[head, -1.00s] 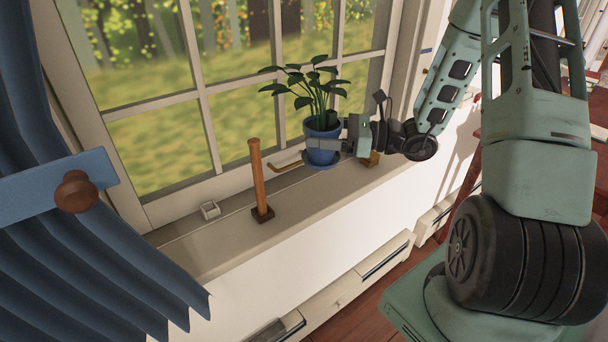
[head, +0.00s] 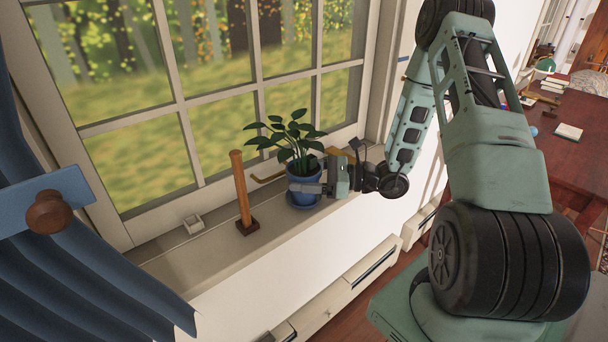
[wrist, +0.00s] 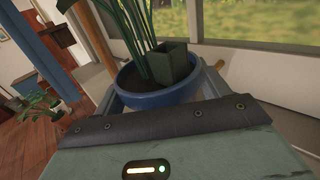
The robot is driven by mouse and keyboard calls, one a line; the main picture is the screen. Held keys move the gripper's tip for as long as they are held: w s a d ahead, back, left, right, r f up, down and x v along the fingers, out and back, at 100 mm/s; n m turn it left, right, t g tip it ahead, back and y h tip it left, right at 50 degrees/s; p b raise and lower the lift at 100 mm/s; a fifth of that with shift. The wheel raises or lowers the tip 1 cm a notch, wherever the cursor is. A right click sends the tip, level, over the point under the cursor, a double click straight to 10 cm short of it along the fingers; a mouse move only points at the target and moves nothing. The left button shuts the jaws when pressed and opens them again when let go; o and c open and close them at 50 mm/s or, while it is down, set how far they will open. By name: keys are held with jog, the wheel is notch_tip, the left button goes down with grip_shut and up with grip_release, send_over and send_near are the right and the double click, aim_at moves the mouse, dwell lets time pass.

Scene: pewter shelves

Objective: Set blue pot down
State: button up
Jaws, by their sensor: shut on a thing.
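The blue pot (head: 301,184) holds a leafy green plant and is upright at the window sill, with a blue saucer-like base under it. In the head view its base overlaps the front part of the sill (head: 215,250); I cannot tell whether it touches. My gripper (head: 308,188) comes from the right and is shut on the pot. In the wrist view the blue pot's rim (wrist: 160,98) and dark soil show just beyond my gripper's body, which hides the pot's lower part.
A wooden post on a dark base (head: 242,195) stands left of the pot. A small pale square dish (head: 193,223) sits further left. A brass-coloured curved handle (head: 268,179) is behind the pot. Blue curtain (head: 90,270) hangs at left. Bare sill lies between post and dish.

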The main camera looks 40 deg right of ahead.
jog(key=shift+f, duration=0.1)
jog(key=o, duration=1.5)
jog(key=shift+o, duration=0.2)
jog(key=b+v, duration=0.1)
jog(key=v, duration=1.1)
jog(key=shift+b, duration=0.4)
